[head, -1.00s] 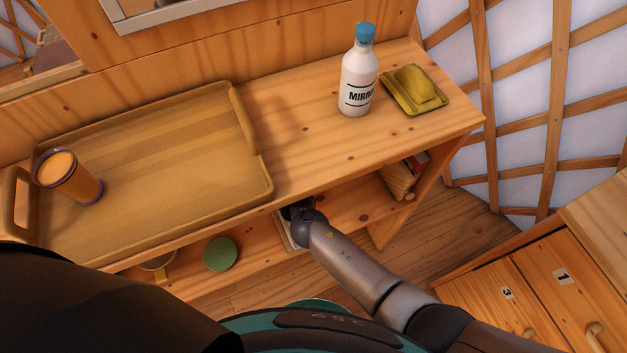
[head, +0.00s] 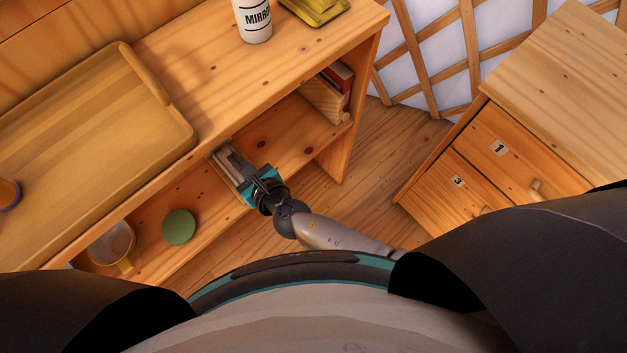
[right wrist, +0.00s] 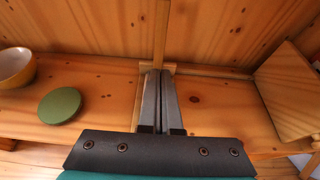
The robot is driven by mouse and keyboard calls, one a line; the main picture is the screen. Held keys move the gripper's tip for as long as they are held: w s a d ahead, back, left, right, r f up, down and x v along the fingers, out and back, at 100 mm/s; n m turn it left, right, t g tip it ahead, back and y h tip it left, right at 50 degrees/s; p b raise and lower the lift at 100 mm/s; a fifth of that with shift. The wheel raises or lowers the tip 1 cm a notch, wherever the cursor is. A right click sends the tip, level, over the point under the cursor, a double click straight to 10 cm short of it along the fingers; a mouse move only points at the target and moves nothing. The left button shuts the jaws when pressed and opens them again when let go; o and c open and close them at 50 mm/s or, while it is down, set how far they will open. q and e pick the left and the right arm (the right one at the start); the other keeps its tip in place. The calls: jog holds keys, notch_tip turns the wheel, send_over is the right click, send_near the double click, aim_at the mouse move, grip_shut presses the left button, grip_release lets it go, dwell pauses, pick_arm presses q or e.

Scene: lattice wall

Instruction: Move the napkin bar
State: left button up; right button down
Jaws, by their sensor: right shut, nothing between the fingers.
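My right gripper (head: 224,154) reaches into the open lower shelf (head: 290,140) of the wooden unit. In the right wrist view its two grey fingers (right wrist: 158,76) are closed together and empty. A narrow upright wooden bar (right wrist: 160,35) stands just beyond the fingertips, perhaps the napkin bar. A pale wooden piece (right wrist: 172,67) shows behind the tips, its lower part hidden by the fingers. I cannot tell whether the fingers touch the bar. No napkins are clearly visible. My left gripper is not in view.
A green disc (head: 179,226) and a yellow mug (head: 112,243) stand left of the gripper on the shelf. A wooden holder with books (head: 328,95) is at its right end. The tray (head: 100,120) and bottle (head: 255,20) are on top. A drawer cabinet (head: 500,150) stands right.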

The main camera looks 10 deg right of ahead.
jog(key=v, duration=1)
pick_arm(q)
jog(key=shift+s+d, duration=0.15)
pick_arm(e)
jog(key=d+f+m+g+h, duration=0.2)
jog(key=d+f+m+h, duration=0.1)
jog(key=d+f+m, duration=0.7)
jog(key=shift+s+f+m+g+h, duration=0.4)
jog(key=shift+f+m, duration=0.8)
jog(key=shift+f, duration=0.75)
jog(key=s+d+f+m+g+h, duration=0.3)
jog(key=s+d+f+m, duration=0.7)
jog(key=m, duration=0.4)
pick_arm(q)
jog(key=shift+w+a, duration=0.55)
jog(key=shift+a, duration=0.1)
pick_arm(e)
jog(key=s+d+f+m+g, duration=0.4)
jog(key=s+d+f+m, duration=0.1)
jog(key=s+m, duration=0.7)
jog(key=shift+d+f+m+h, duration=0.3)
jog(key=shift+d+m, duration=0.45)
jog(key=shift+m, duration=0.25)
